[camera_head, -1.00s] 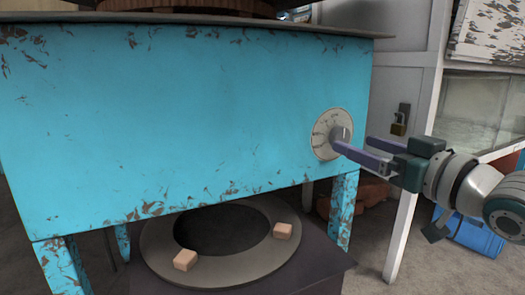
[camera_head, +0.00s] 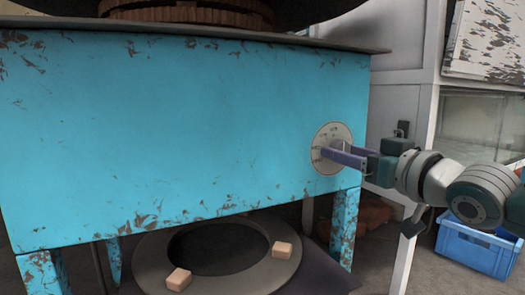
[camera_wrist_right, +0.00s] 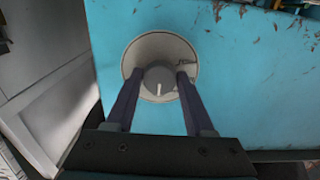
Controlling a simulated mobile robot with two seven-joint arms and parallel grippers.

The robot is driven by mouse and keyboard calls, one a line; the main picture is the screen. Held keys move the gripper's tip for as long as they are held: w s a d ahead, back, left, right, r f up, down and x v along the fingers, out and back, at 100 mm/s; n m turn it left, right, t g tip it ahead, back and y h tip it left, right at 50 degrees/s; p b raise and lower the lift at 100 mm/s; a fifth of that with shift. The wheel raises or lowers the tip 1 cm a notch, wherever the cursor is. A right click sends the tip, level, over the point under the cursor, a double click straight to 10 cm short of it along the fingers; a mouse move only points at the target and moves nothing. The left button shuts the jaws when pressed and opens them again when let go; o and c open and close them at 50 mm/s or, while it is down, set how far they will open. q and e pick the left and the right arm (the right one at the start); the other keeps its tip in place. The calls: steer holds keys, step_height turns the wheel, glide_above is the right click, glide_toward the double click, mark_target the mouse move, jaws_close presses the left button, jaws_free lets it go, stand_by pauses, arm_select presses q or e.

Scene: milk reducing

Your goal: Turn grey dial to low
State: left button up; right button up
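The grey dial (camera_head: 331,134) is a round pale plate on the front of the blue stand, near its right end. Its grey knob (camera_wrist_right: 159,78) shows in the right wrist view, with a white mark toward the bottom of that picture. The lettering on the plate is too small to read. My right gripper (camera_head: 336,153) is at the dial, reaching in from the right. In the right wrist view its purple fingers (camera_wrist_right: 159,75) are apart, one on each side of the knob, with little or no gap; firm contact cannot be told. My left gripper is out of view.
The blue stand (camera_head: 180,130) has chipped paint and a wooden-sided vessel (camera_head: 190,12) on top. Below is a round ring (camera_head: 150,255) with small tan blocks (camera_head: 178,279). A white cabinet post (camera_head: 412,150) and a blue crate (camera_head: 475,247) are at right.

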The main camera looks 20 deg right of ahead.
jaws_close()
steer(key=shift+r+n+p, duration=0.15)
steer(key=shift+n+p, duration=0.55)
steer(key=n+p, duration=0.3)
steer(key=n, duration=0.3)
steer(key=shift+n, duration=0.4)
